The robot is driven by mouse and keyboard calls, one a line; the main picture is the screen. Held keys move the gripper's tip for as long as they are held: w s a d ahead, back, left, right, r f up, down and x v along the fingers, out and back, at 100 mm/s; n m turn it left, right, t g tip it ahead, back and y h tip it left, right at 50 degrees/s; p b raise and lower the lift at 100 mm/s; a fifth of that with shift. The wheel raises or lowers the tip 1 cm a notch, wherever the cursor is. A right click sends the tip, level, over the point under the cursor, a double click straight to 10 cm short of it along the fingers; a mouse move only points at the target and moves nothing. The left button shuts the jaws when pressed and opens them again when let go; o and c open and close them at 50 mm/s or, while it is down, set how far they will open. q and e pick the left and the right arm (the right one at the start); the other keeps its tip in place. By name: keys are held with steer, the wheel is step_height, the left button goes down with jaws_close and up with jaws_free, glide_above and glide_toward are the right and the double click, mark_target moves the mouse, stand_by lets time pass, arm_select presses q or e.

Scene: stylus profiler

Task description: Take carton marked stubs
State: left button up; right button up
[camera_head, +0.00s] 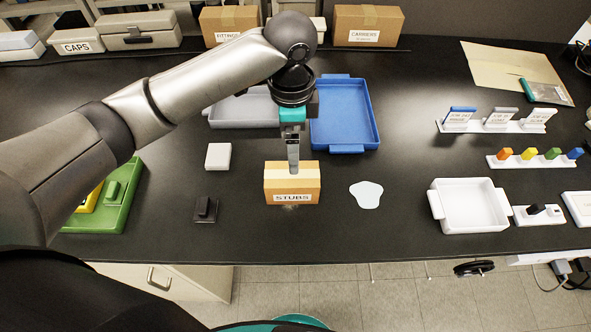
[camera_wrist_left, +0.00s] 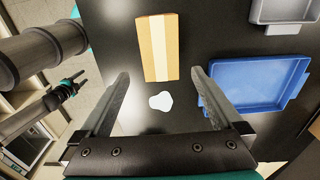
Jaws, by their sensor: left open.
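The carton marked STUBS (camera_head: 291,187) is a small tan box with pale tape along its top. It stands on the black bench near the front edge. In the left wrist view the carton (camera_wrist_left: 146,50) lies ahead, with its tape strip facing me. My left gripper (camera_head: 293,168) hangs over the carton, pointing down. In the wrist view the left gripper (camera_wrist_left: 160,76) has its fingers wide apart, nothing between them, and the carton beyond the tips.
A blue tray (camera_head: 357,145) and a grey tray (camera_head: 230,112) stand behind the carton. A white pad (camera_head: 218,156) and dark block (camera_head: 206,209) are left; a pale flat patch (camera_head: 366,194) and white tray (camera_head: 432,202) are right. Bench just around the carton is clear.

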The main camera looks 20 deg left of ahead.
mark_target(292, 183)
arm_select(q)
steer(key=f, duration=0.9)
steer(key=shift+a+f+b, duration=0.2)
steer(key=shift+b, duration=0.2)
steer(key=shift+s+f, duration=0.1)
steer(key=shift+f, duration=2.65)
steer(key=c, duration=1.2)
steer(key=shift+r, duration=0.15)
step_height(292, 183, up, 20)
steer(key=shift+f+p, duration=0.1)
steer(key=shift+p, duration=0.75)
